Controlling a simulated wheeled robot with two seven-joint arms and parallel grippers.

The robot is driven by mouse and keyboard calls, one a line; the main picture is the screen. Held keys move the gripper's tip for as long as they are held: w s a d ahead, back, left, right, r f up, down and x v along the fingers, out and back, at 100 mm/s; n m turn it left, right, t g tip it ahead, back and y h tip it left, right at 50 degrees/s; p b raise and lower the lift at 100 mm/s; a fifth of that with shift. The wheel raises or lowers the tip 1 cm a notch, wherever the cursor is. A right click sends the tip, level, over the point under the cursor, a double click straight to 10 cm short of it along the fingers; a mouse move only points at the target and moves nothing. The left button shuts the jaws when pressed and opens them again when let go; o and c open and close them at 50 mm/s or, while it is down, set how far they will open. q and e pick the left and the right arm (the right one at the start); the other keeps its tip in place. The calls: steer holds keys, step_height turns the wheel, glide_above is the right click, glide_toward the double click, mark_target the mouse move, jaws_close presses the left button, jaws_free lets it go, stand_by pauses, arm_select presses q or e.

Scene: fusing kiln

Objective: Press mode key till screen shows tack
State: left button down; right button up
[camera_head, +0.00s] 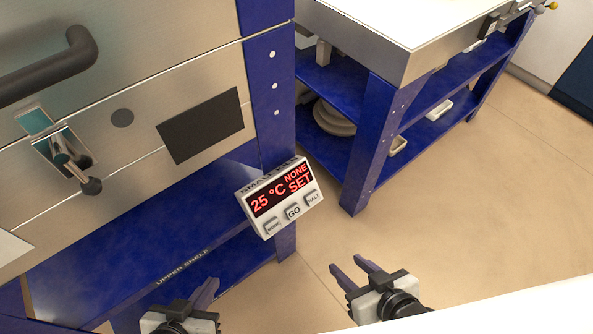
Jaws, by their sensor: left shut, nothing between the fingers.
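The kiln controller (248,189) is a white box on the blue post at the kiln's front right corner. Its screen (281,190) shows "25 °C", "NONE" and "SET" in red. Three keys sit below the screen. The left one, whose small label seems to read mode, is the mode key (271,226); GO (293,212) is in the middle and a third key (313,199) is at the right. My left gripper (209,286) is shut and empty, below and left of the controller, apart from it. My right gripper (352,268) is open and empty, below and right of the controller.
The steel kiln front (150,90) has a dark handle (50,70) and a latch (65,155). A blue shelf (150,225) lies below it. A blue-framed table (370,140) stands behind right. Floor (460,215) at the right is clear.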

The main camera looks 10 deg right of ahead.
jaws_close()
steer(key=shift+a, duration=0.1)
stand_by(1.4)
